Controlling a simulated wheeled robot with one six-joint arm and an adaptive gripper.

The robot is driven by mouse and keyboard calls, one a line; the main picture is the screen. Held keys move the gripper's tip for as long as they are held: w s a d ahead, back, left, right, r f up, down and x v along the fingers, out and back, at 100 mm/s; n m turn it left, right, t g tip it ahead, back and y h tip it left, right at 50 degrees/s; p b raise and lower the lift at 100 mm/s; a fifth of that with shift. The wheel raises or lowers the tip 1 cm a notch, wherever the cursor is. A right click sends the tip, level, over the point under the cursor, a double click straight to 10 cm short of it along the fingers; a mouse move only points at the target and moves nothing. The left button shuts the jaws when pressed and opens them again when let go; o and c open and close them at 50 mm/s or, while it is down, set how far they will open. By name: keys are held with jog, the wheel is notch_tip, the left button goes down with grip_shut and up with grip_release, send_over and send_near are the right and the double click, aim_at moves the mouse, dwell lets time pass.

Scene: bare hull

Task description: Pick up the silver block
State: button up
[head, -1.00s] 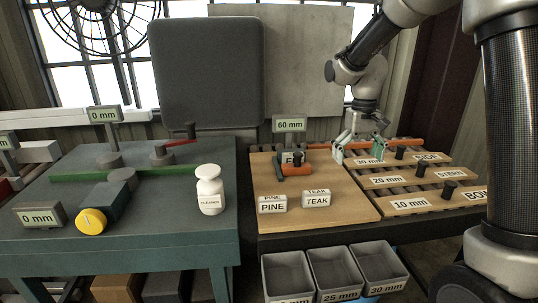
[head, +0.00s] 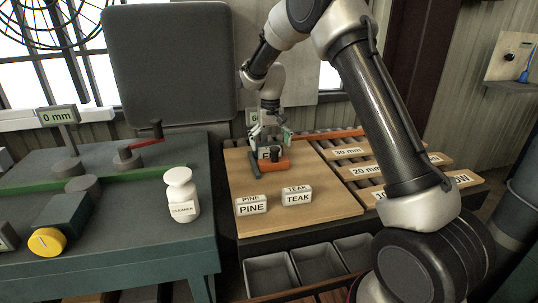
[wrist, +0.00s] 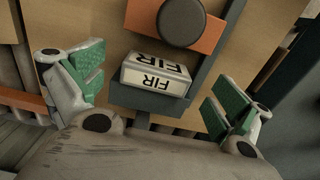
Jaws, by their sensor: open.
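No block stands out as the only silver one; the blocks in view are pale with printed labels. A pale block marked FIR (wrist: 155,76) sits against a dark grey bar and an orange piece; in the head view it is mostly hidden under my gripper. My gripper (head: 271,138) is open above it, and in the wrist view its green-padded fingers (wrist: 160,84) stand either side of the block, apart from it. Blocks marked PINE (head: 252,205) and TEAK (head: 297,196) stand nearer the front of the wooden board (head: 300,222).
The orange piece (head: 270,165) with a black knob (wrist: 181,22) lies close beside the FIR block. Labelled boards (head: 366,170) lie on rollers at right. A white cleaner bottle (head: 181,195) stands on the left bench. Grey bins (head: 270,272) hang in front.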

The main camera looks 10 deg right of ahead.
jog(key=shift+f, duration=0.8)
jog(key=shift+r, duration=0.1)
jog(key=c, duration=1.4)
jog(key=shift+o, duration=0.2)
